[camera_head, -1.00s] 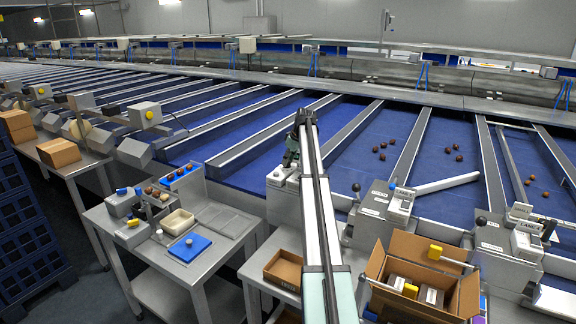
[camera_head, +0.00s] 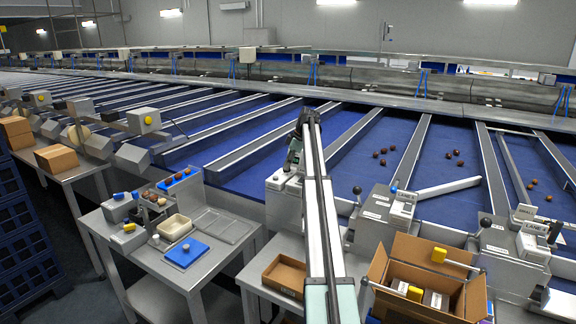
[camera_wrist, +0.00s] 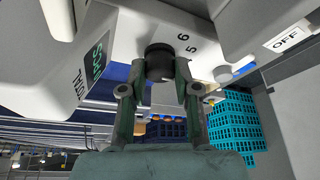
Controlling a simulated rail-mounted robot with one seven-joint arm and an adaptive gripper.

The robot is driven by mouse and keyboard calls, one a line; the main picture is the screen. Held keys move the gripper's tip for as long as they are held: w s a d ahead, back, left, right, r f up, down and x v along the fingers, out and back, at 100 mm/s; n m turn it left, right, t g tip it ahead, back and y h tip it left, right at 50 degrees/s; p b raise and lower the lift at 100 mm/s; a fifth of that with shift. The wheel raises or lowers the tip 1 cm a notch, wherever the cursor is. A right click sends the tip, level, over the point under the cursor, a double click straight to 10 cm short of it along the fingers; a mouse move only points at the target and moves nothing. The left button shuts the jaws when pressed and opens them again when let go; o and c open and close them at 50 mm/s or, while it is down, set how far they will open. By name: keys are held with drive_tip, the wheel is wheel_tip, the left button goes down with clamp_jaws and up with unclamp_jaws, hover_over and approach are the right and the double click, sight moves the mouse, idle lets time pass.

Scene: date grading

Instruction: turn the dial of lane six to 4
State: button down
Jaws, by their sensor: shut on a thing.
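A dark round dial (camera_wrist: 158,62) sits on the pale face of a control box (camera_wrist: 205,22) in the wrist view. The printed numbers 5 and 6 stand beside it on the right; other marks near it are hidden or out of view. My gripper (camera_wrist: 157,80) has one finger on each side of the dial and is shut on it. In the head view my gripper (camera_head: 295,150) is at the top of a grey lane box (camera_head: 283,182), partly behind my arm. The dial and the lane number cannot be made out there.
A dark green screen (camera_wrist: 98,60), a blue button (camera_wrist: 243,69) and an OFF label (camera_wrist: 287,39) are near the dial. More lane boxes (camera_head: 383,215) stand to the right. An open carton (camera_head: 450,300) and a shallow tray (camera_head: 282,273) are below.

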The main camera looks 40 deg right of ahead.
drive_tip(key=c, duration=0.8)
unclamp_jaws()
drive_tip(key=shift+c, duration=0.2)
drive_tip(key=v, duration=0.7)
drive_tip(key=shift+r, duration=0.25)
